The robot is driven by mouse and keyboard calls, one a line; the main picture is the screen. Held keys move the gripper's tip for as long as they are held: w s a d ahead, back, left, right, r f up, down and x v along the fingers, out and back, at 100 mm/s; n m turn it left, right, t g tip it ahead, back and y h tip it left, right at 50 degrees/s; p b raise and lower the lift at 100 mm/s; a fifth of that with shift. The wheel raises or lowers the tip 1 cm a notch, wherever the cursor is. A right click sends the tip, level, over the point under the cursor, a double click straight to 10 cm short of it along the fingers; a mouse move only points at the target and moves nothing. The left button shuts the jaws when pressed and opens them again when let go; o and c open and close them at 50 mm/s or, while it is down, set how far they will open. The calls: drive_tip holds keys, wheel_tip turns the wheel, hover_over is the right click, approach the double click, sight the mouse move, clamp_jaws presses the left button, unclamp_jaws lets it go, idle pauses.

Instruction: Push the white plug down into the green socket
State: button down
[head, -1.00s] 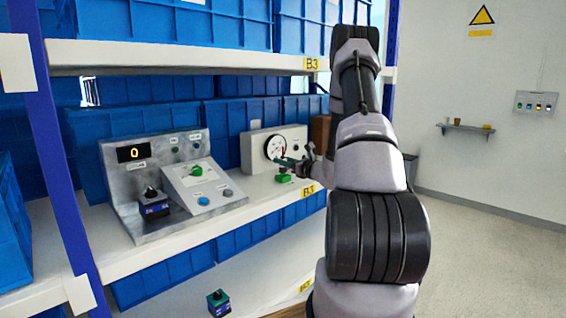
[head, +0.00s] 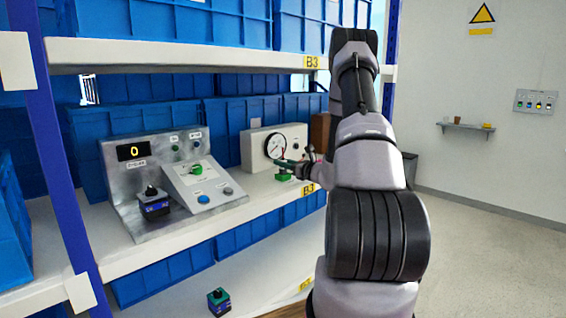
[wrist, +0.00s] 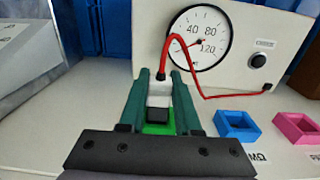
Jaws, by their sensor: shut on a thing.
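My gripper (wrist: 160,88) has green fingers shut on the white plug (wrist: 159,94), one on each side. A red cable (wrist: 172,50) rises from the plug's far end and loops over to the meter box. The green socket (wrist: 157,128) shows between the fingers, right by the plug; it also shows in the head view (head: 284,177), just below the gripper (head: 284,162). How far the plug sits in the socket cannot be seen. A dark block (wrist: 157,115) between the fingers partly covers the plug and socket.
The meter box (head: 272,148) with a round dial stands behind the gripper. A blue socket (wrist: 238,125) and a pink socket (wrist: 297,127) sit to the right in the wrist view. A grey control panel (head: 170,180) stands at left on the shelf.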

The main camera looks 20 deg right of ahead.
drive_tip(key=shift+f, duration=1)
drive_tip(key=c, duration=0.5)
unclamp_jaws()
drive_tip(key=v, duration=1)
drive_tip(key=shift+s+d, duration=0.15)
drive_tip(key=shift+s, duration=0.25)
